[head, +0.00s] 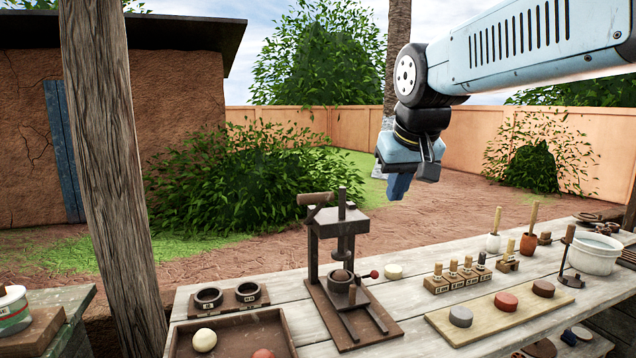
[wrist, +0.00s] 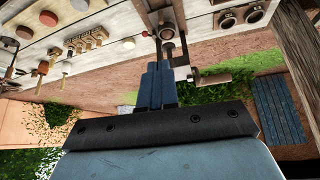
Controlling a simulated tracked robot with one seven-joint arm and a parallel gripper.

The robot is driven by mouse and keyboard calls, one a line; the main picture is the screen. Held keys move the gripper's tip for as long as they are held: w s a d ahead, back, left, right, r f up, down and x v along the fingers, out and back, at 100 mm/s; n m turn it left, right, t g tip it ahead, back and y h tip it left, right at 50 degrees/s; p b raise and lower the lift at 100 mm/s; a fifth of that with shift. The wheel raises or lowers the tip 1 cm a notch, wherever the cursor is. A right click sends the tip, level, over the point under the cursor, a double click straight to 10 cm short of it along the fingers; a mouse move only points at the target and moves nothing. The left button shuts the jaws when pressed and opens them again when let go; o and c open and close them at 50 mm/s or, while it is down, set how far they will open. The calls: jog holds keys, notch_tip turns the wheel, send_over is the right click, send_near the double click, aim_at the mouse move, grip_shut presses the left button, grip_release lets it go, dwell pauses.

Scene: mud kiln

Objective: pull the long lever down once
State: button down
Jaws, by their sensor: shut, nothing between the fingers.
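A dark press (head: 316,245) stands upright on a brown base on the table. Its long lever (head: 316,199) sticks out near the top at the left, with a thick brown grip that looks roughly level. My gripper (head: 397,188) is in the air to the right of the press and higher than the lever, fingers pointing down. Its blue fingers are together, with nothing between them. In the wrist view my gripper (wrist: 158,72) points toward the press, and the lever's grip (wrist: 214,77) shows just right of the fingertips, apart from them. The fingers partly hide the press.
Left of the press are two dark cups (head: 228,298) and a shallow tray (head: 184,335) with balls. To its right are stamps (head: 460,273), a board with discs (head: 540,313) and a white bowl (head: 595,252). A wooden post (head: 108,160) stands at the left. Air above the table is clear.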

jog(key=w+a+r+n, duration=0.1)
jog(key=w+a+r, duration=0.3)
jog(key=w+a, duration=0.2)
jog(key=w+a+r+y, duration=0.1)
jog(key=w+a+r, duration=0.3)
jog(key=w+a, duration=0.2)
jog(key=shift+w+a+r+n, duration=0.15)
jog(key=shift+w+r+n, duration=0.25)
jog(key=shift+w, duration=0.75)
jog(key=shift+f, duration=0.1)
send_over(316, 195)
jog(key=f, duration=0.8)
jog(key=shift+w+a, duration=0.1)
jog(key=shift+w, duration=0.2)
notch_tip(316, 195, down, 2)
jog(key=shift+s+f, duration=0.1)
jog(key=shift+f, duration=0.05)
jog(key=shift+s+f, duration=0.2)
jog(key=shift+f, duration=0.75)
